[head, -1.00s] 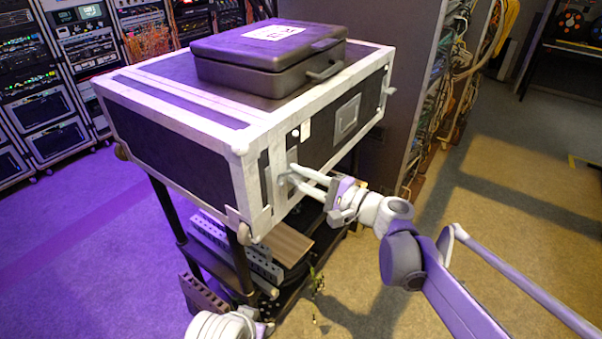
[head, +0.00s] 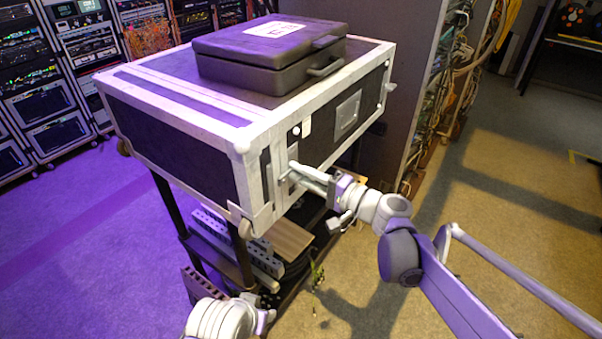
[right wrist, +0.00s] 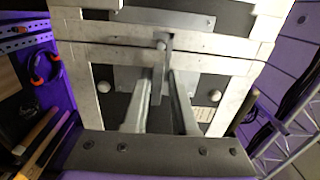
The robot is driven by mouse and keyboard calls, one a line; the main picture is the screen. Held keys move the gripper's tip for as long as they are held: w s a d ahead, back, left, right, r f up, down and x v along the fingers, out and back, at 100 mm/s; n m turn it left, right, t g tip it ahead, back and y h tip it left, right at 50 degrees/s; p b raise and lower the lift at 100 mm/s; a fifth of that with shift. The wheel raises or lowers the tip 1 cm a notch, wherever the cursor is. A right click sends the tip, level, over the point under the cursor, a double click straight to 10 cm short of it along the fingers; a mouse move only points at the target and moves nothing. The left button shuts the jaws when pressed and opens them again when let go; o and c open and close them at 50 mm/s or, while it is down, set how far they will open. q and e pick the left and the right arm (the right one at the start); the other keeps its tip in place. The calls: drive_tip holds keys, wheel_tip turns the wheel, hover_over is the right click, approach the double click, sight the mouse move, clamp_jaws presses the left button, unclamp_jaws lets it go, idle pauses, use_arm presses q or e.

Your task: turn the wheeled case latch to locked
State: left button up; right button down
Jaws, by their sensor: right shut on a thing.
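The wheeled case (head: 175,135) is a large black box with pale metal edges, standing on a dark rack. Its latch shows in the right wrist view (right wrist: 158,72) as a narrow grey bar across the seam, nearly upright in that picture. My right gripper (head: 293,172) reaches the case's front face near its left corner and is shut on the latch. In the right wrist view its two fingers (right wrist: 160,106) lie on either side of the bar. The fingers mostly hide the latch in the head view. Only part of my left arm shows at the bottom; its fingers are not visible.
A closed dark case (head: 270,65) with a white label lies on top of the wheeled case. Slotted bars and cables fill the rack's lower shelf (head: 290,238). A tall cable cabinet (head: 400,70) stands close behind. The floor at right is open.

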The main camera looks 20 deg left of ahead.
use_arm(q)
drive_tip(key=shift+f, duration=0.1)
use_arm(e)
drive_tip(key=shift+s+f, duration=0.2)
drive_tip(key=shift+f, duration=0.2)
drive_tip(key=c, duration=0.9)
unclamp_jaws()
use_arm(q)
drive_tip(key=shift+s, duration=0.1)
use_arm(e)
drive_tip(key=shift+r, duration=0.15)
drive_tip(key=shift+w, duration=0.1)
use_arm(q)
drive_tip(key=shift+s+f+b, duration=0.35)
drive_tip(key=shift+f+b, duration=0.2)
drive_tip(key=shift+f, duration=0.25)
use_arm(e)
drive_tip(key=v, duration=1)
drive_tip(key=shift+s+d, duration=0.2)
drive_tip(key=shift+d, duration=0.15)
drive_tip(key=shift+r, duration=0.1)
